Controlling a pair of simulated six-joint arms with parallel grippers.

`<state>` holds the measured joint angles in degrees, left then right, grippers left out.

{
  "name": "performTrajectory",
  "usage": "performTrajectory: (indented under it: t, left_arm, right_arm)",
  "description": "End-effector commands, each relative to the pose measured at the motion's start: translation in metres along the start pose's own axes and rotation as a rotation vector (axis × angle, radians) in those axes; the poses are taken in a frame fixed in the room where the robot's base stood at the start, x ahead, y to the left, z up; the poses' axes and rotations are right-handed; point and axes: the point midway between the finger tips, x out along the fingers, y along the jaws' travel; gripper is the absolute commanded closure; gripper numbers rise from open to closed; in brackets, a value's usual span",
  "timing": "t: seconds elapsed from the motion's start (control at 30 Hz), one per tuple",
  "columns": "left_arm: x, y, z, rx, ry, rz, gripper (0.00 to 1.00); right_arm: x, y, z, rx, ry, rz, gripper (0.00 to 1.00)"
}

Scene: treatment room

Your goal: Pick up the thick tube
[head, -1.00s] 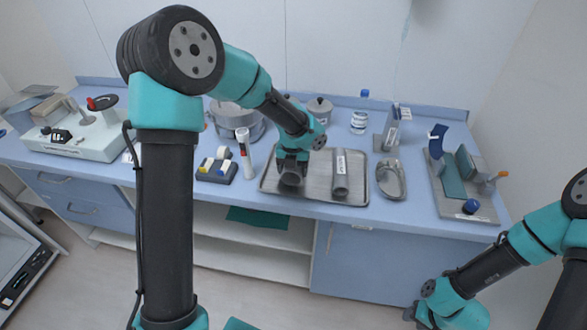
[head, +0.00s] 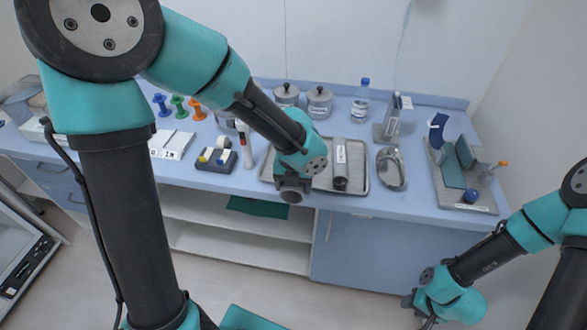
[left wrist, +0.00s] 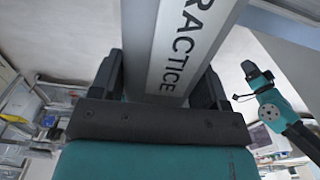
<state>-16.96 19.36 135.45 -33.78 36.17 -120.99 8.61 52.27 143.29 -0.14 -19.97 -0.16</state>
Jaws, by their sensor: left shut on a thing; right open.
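My left gripper (head: 292,186) is shut on the thick tube (head: 290,197), whose round grey end shows in the head view in front of the tray's front edge. In the left wrist view the thick tube (left wrist: 138,45) stands out between my fingers as a grey body with a label reading "PRACTICE". A thinner grey tube (head: 341,178) with a white label lies on the metal tray (head: 359,185), right of the gripper. My right gripper (head: 420,310) is open and empty, low at the right, off the counter.
A metal kidney dish (head: 391,168) sits right of the tray. Lidded pots (head: 319,103) and a bottle (head: 361,103) stand behind.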

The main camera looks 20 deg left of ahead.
Motion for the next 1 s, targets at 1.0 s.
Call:
performTrajectory:
  t: [1.0]
  left_arm:
    - [-0.007,-0.005,-0.012,-0.12,-0.005,0.002,0.61]
  right_arm:
    - [0.0,0.0,0.0,0.0,0.0,0.0,0.57]
